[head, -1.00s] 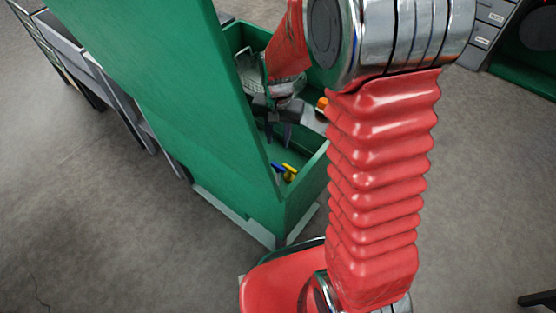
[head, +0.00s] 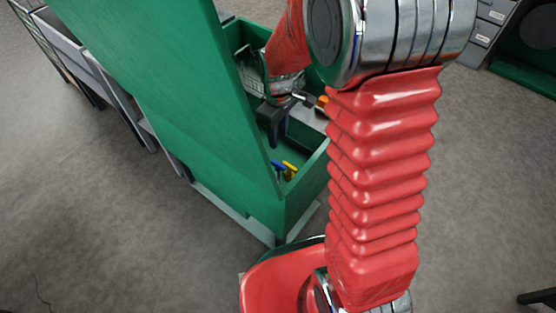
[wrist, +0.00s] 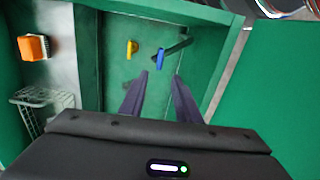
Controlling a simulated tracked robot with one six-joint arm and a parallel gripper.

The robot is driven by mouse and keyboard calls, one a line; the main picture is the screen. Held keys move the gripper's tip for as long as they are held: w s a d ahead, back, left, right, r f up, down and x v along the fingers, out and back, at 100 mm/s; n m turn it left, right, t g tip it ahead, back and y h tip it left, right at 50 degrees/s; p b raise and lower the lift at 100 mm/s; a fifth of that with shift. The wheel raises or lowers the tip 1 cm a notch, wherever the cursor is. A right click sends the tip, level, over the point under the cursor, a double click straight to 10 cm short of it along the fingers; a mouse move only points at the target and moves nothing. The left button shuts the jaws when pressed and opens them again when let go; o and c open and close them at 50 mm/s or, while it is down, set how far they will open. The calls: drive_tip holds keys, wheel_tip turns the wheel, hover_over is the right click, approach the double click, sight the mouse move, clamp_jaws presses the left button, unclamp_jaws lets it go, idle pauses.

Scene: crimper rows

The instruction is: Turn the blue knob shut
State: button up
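The blue knob (wrist: 160,58) shows in the wrist view just beyond my fingertips, a little left of the middle between them and the right finger. It also shows small in the head view (head: 277,164), inside the green box. My gripper (wrist: 160,74) is open and empty, its two dark fingers apart and pointing toward the panel with the knob. In the head view my gripper (head: 272,140) hangs inside the green box above the knob, with a visible gap. Whether the blue knob's handle is turned open or shut is hard to tell.
A yellow knob (wrist: 132,47) sits close to the left of the blue one. Green walls (wrist: 215,60) surround the knobs. A wire basket (wrist: 42,108) and an orange block (wrist: 33,47) are at the left. A tall green panel (head: 150,90) stands beside the box.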

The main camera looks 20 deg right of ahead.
sight(278, 163)
drive_tip(key=shift+f, duration=0.15)
wheel_tip(278, 163, down, 14)
drive_tip(key=shift+r, duration=0.2)
idle(0.8)
drive_tip(key=shift+c, duration=0.5)
clamp_jaws()
